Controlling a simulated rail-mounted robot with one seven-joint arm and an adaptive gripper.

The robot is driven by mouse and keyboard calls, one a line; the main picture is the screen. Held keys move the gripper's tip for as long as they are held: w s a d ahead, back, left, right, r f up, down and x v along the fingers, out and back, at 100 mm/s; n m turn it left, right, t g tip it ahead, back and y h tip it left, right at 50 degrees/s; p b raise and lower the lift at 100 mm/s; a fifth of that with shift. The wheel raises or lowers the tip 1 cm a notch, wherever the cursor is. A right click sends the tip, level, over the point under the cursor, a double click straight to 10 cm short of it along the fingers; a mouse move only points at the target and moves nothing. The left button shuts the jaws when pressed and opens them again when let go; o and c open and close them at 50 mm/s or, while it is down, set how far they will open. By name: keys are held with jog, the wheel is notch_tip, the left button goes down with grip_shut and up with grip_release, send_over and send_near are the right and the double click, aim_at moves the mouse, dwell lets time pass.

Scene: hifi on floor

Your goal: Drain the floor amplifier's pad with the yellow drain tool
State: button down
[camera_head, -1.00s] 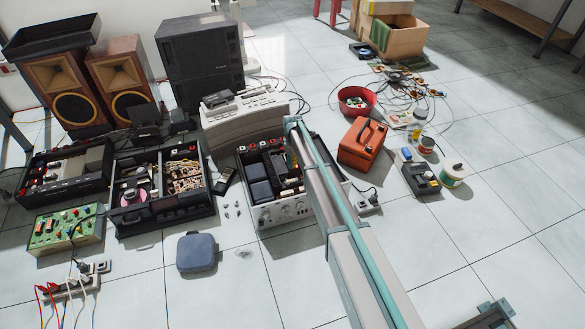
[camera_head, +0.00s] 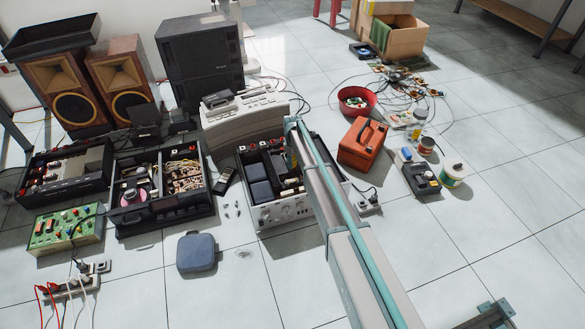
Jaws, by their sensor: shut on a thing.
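An open amplifier (camera_head: 283,211) with a silver front and knobs sits on the floor at the centre. Its top is uncovered and shows dark blocks inside. My arm crosses over its right part and hides much of it; I cannot make out the pad.
Open black units (camera_head: 165,213) and a green circuit board (camera_head: 65,230) stand left. A blue-grey case (camera_head: 197,252) lies in front. An orange toolbox (camera_head: 362,143), a black device (camera_head: 421,178) and a white tub (camera_head: 452,175) stand right. The front right floor is mostly clear.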

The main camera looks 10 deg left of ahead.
dwell(0.4)
jog(key=shift+r+p, duration=2.8)
jog(key=shift+r, duration=1.2)
